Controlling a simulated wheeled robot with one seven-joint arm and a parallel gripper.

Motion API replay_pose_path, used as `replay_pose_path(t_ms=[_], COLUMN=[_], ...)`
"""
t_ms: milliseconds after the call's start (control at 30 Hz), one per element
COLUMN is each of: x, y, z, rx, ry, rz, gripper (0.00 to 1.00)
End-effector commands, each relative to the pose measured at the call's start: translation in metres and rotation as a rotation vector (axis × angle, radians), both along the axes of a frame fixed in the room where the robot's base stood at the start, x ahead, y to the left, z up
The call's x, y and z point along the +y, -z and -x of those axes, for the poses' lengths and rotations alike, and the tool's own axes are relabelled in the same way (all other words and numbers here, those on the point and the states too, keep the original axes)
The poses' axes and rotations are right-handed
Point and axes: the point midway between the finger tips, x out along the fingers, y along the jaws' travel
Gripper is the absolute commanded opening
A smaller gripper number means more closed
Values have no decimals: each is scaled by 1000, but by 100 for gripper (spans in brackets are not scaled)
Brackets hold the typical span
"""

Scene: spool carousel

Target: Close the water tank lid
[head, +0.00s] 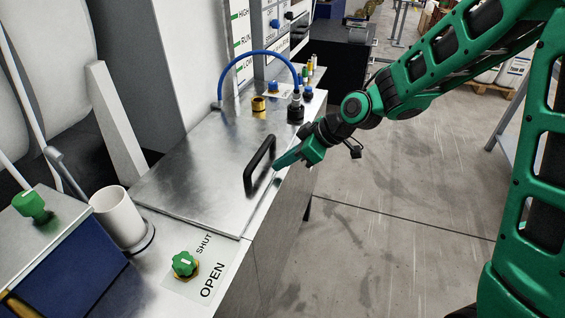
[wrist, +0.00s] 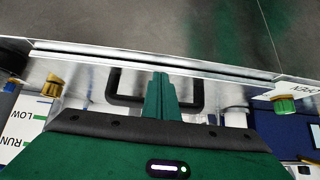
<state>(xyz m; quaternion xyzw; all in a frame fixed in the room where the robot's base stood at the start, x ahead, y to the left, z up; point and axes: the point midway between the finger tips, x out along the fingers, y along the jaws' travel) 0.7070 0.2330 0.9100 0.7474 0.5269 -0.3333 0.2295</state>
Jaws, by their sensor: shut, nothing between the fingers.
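The water tank lid (head: 192,168) is a bare metal plate on top of the metal tank, with a black bar handle (head: 259,163) near its right edge. The lid looks flat on the tank top; I cannot tell whether a small gap remains under its edge. My gripper (head: 279,162) is shut and empty, its green fingertips just right of the handle in the head view. In the wrist view my fingers (wrist: 160,84) overlap the middle of the handle (wrist: 114,88), which shows on both sides of them. I cannot tell whether they touch it.
A green valve knob (head: 184,264) by SHUT/OPEN lettering and a white cup (head: 118,217) are at the near end. A blue hose (head: 260,53), a black fitting (head: 295,108) and a brass fitting (head: 259,104) stand behind the lid. Open floor (head: 385,225) lies to the right.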

Motion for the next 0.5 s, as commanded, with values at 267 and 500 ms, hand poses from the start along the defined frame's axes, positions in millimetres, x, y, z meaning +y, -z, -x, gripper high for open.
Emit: replay_pose_path(t_ms=[267,500], x=[-21,-49], y=[-54,-86], z=[4,15], rx=[-19,-20], ry=[4,2], rz=[-12,-13], gripper=[0,0])
